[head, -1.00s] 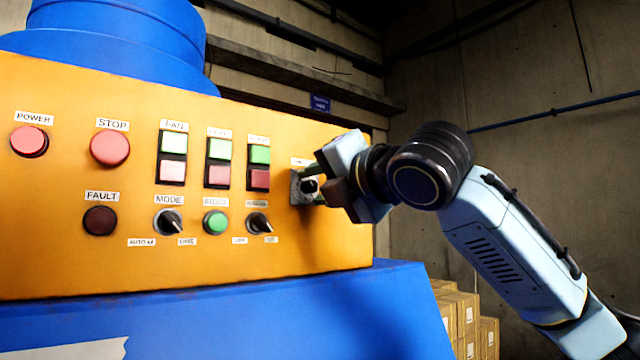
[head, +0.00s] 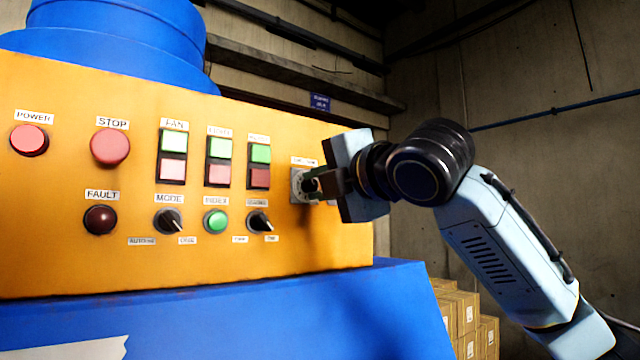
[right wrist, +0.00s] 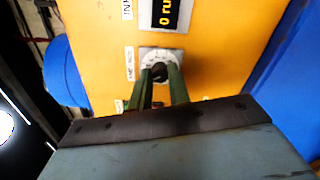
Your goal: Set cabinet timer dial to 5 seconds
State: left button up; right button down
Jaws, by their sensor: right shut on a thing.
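The timer dial (head: 299,186) is a black knob on a pale square plate at the right end of the yellow cabinet panel (head: 60,265). In the right wrist view the dial (right wrist: 158,56) shows its plate and printed scale, too small to read. My right gripper (head: 315,183) is at the dial, its fingers closed around the knob. In the right wrist view the two green fingers of my right gripper (right wrist: 160,76) sit on either side of the knob. The knob's pointer is mostly hidden by the fingers. My left gripper is not in view.
Left of the dial are lit push buttons such as the green fan button (head: 173,143), a red stop button (head: 110,147) and a mode switch (head: 168,221). A display (right wrist: 172,14) sits near the dial. Cardboard boxes (head: 462,312) stand behind at right.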

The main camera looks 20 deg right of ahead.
jog(key=m, duration=0.4)
jog(key=shift+m, duration=1.9)
jog(key=shift+f, duration=0.1)
jog(key=c, duration=1.3)
grip_release()
jog(key=b+v, duration=0.4)
jog(key=v, duration=0.9)
jog(key=shift+s+d+b, duration=0.15)
jog(key=shift+s+b, duration=0.05)
jog(key=shift+b, duration=0.1)
